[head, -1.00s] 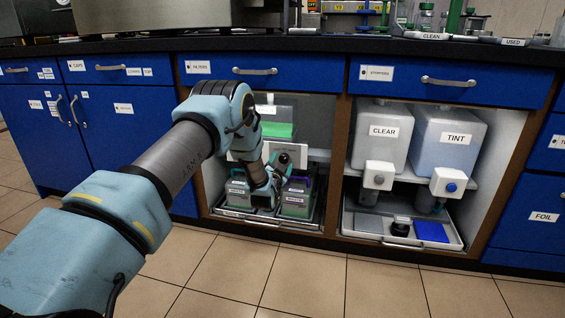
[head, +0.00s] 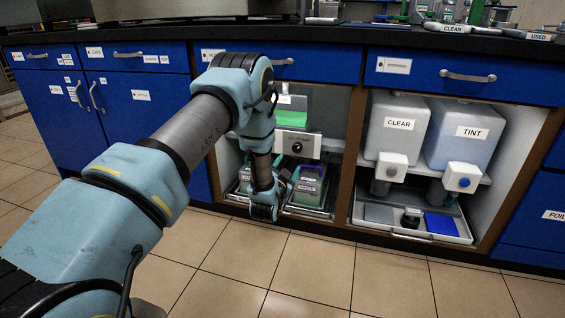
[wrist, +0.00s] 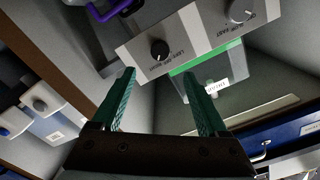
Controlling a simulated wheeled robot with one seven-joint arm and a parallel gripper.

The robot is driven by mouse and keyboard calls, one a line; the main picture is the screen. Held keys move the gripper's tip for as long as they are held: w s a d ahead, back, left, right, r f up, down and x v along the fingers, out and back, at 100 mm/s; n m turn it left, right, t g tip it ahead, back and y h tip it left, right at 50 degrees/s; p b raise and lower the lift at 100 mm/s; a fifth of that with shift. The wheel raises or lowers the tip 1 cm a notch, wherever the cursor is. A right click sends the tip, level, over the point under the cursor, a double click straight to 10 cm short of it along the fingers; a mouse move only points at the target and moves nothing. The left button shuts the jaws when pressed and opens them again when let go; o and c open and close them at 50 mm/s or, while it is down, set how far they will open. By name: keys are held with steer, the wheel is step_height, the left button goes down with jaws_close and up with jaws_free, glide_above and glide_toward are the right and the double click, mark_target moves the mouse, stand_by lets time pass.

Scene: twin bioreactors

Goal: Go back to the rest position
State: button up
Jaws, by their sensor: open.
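My gripper (wrist: 160,82) is open in the wrist view, with two green fingers apart and nothing between them. In the head view my arm reaches from the lower left to the open middle cabinet, and its end hangs low before the trays; the fingers cannot be made out there.
The right bay holds the CLEAR jug (head: 397,138) and TINT jug (head: 466,145) above a tray with a blue pad (head: 442,223). The tiled floor (head: 300,275) is clear.

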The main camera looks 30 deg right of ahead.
steer(key=w+a+r+n+g+y, duration=0.2)
steer(key=w+a+r+n+y, duration=0.3)
steer(key=a, duration=0.7)
steer(key=s+a+r+n+g+y, duration=0.1)
steer(key=a+r+y, duration=0.1)
steer(key=a, duration=0.5)
steer(key=s+a+r+n+g+y, duration=0.1)
steer(key=a+r+n+g+y, duration=0.15)
steer(key=a, duration=0.45)
steer(key=s+a+r+n+g+y, duration=0.1)
steer(key=s+a+r+n+g, duration=0.2)
steer(key=s+a, duration=0.7)
steer(key=s+a+r+n+g+y, duration=0.2)
steer(key=s+a+r+n+g, duration=0.1)
steer(key=s+a, duration=0.7)
steer(key=s+r+p, duration=0.3)
steer(key=r+p, duration=3.3)
steer(key=shift+d, duration=0.3)
